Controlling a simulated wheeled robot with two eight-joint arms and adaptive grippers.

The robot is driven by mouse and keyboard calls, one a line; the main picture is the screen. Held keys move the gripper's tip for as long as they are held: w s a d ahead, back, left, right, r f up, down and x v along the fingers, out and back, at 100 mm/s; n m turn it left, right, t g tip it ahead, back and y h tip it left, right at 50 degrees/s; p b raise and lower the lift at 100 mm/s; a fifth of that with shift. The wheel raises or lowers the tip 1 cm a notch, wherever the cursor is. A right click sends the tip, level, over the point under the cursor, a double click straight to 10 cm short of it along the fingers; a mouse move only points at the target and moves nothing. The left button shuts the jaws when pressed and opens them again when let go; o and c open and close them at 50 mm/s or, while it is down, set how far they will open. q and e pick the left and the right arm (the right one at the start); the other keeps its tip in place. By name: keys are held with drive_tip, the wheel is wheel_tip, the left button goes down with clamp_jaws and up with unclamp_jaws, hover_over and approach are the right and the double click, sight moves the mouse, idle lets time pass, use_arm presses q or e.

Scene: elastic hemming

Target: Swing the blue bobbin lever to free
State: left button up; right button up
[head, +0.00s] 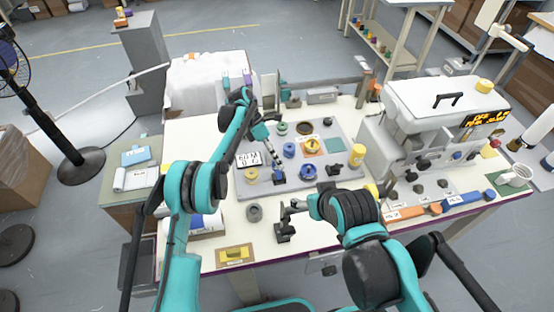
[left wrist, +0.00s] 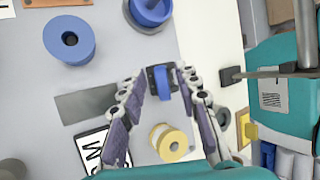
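The blue bobbin lever (left wrist: 161,83) stands on a small dark block in the left wrist view. My left gripper (left wrist: 160,77) is open, with its two fingers on either side of the lever; I see small gaps but cannot tell if either finger touches. In the head view my left gripper (head: 274,163) reaches down over the grey board, and the lever (head: 279,178) is mostly hidden at its tips. A blue bobbin (head: 289,150) and another blue bobbin (head: 308,171) sit to its right. My right gripper (head: 286,222) is low over the table's front, too small and dark to read.
A yellow bobbin (left wrist: 170,143) lies close to my left fingers in the left wrist view. A labelled plate (head: 248,159) is left of the gripper. A white machine (head: 440,105) stands at right. A yellow piece (head: 235,254) sits at the table's front edge.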

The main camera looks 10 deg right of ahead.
use_arm(q)
drive_tip(key=shift+r, duration=0.1)
drive_tip(key=v, duration=0.7)
drive_tip(key=shift+r, duration=0.15)
idle(0.3)
drive_tip(key=s+a+r+m+t+y, duration=0.1)
drive_tip(key=s+a+r+m+t, duration=0.35)
drive_tip(key=a+r, duration=0.35)
drive_tip(key=s+a+r+m+t+y, duration=0.1)
drive_tip(key=s+a+r+m+t, duration=0.3)
drive_tip(key=a+r, duration=0.4)
drive_tip(key=s+a+f+m+t+y, duration=0.1)
drive_tip(key=s+a+m, duration=0.4)
drive_tip(key=s, duration=0.5)
drive_tip(key=s+a+f+m+t+y, duration=0.1)
drive_tip(key=s+a+f+m+t, duration=0.2)
drive_tip(key=s+a+f+m, duration=0.2)
drive_tip(key=s+a+f, duration=0.1)
drive_tip(key=s+a, duration=0.2)
drive_tip(key=s, duration=0.3)
drive_tip(key=shift+m+t+y, duration=0.35)
drive_tip(key=shift+y, duration=0.05)
